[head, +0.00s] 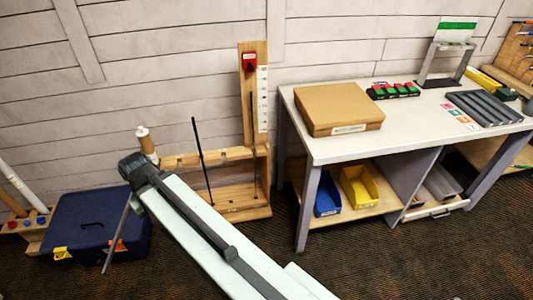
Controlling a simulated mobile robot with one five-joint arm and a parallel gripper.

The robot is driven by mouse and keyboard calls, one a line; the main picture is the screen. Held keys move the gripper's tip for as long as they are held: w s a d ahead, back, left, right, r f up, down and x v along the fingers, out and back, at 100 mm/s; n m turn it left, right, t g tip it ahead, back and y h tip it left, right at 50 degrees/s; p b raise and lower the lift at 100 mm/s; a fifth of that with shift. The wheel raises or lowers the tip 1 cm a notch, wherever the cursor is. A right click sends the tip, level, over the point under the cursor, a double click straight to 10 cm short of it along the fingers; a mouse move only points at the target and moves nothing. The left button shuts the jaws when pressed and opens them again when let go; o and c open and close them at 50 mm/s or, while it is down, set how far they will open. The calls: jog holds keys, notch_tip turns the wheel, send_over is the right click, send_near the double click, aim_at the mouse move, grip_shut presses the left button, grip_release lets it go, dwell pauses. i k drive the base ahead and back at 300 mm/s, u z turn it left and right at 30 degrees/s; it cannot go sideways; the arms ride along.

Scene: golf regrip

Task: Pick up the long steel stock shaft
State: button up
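My arm reaches from the bottom of the head view toward the left. Its dark end, with my gripper (135,172), is above and in front of the blue toolbox. The fingers are hidden, so I cannot tell if they are open or shut. A thin grey rod (115,236), perhaps the steel shaft, slants down from behind the arm's end across the toolbox. I cannot tell whether it is gripped. A wooden rack (240,205) stands by the wall. A dark shaft (202,160) leans in it, and another thin dark shaft (251,115) stands upright beside its scale.
The blue toolbox (85,215) sits on the carpet, with a wooden tube holder (28,232) left of it. A white workbench (400,125) stands right, bearing a cardboard box (338,105). Blue (327,197) and yellow (358,187) bins sit on its shelf. Carpet is clear at lower right.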

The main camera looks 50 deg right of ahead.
aim_at(251, 93)
jog(key=u, duration=0.1)
jog(key=i, duration=0.95)
jog(key=z, duration=0.1)
